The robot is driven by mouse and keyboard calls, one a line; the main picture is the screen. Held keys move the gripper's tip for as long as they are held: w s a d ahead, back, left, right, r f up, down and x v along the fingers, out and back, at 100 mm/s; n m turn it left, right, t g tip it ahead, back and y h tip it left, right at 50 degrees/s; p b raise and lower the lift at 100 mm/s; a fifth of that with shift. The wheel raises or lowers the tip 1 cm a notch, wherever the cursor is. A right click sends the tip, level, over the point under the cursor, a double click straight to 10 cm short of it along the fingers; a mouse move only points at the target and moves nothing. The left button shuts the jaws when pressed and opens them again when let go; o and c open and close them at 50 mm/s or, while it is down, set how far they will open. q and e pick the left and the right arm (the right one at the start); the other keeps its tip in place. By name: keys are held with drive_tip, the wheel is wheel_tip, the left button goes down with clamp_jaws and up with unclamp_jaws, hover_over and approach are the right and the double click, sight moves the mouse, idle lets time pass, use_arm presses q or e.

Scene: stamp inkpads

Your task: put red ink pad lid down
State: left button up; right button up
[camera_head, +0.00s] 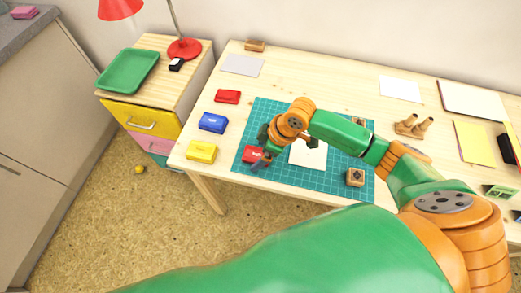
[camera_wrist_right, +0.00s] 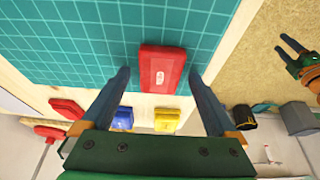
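A red piece with a white label (camera_head: 250,154) lies at the left edge of the teal mat; I cannot tell whether it is a lid alone. It also shows in the right wrist view (camera_wrist_right: 162,68). My right gripper (camera_wrist_right: 158,72) is open, with one finger on each side of this piece and a gap to it. The head view partly hides that gripper behind its own wrist. Another red ink pad (camera_head: 228,97) stands on the table at the back left. My left gripper (camera_wrist_right: 287,50) shows open and empty at the right of the wrist view, over the floor.
A blue pad (camera_head: 213,123) and a yellow pad (camera_head: 201,152) stand left of the teal mat (camera_head: 283,181). White paper (camera_head: 308,157) and wooden stamps, one at the mat's front right (camera_head: 355,177), are nearby. A grey sheet (camera_head: 242,65) lies behind.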

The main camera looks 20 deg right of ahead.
drive_tip(key=p+v, duration=0.1)
drive_tip(key=v, duration=1.1)
drive_tip(key=shift+r, duration=0.2)
drive_tip(key=shift+a, duration=0.1)
